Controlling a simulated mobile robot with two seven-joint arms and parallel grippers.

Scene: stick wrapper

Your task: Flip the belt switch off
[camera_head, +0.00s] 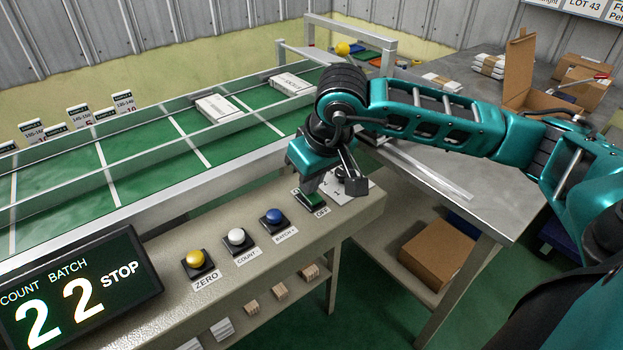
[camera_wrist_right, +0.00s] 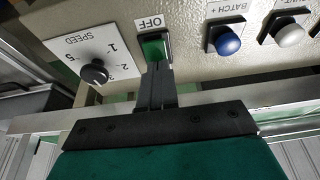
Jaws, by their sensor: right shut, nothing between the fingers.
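The belt switch is a green rocker in a dark frame on the beige control panel, seen in the head view (camera_head: 309,201) and in the right wrist view (camera_wrist_right: 154,46). An "OFF" label (camera_wrist_right: 150,22) is beside it. My right gripper (camera_wrist_right: 158,70) is shut and empty, with its fingertips at the switch's edge. Whether they touch it, I cannot tell. In the head view the right gripper (camera_head: 311,187) is right over the switch and partly hides it. The display (camera_head: 80,290) reads COUNT 2, BATCH 2, STOP. My left gripper is out of view.
Blue (camera_head: 274,217), white (camera_head: 236,238) and yellow (camera_head: 195,260) buttons line the panel left of the switch. A black speed knob (camera_wrist_right: 95,72) is on the switch's other side. The green belt (camera_head: 140,150) with white packets (camera_head: 216,108) runs behind a metal rail.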

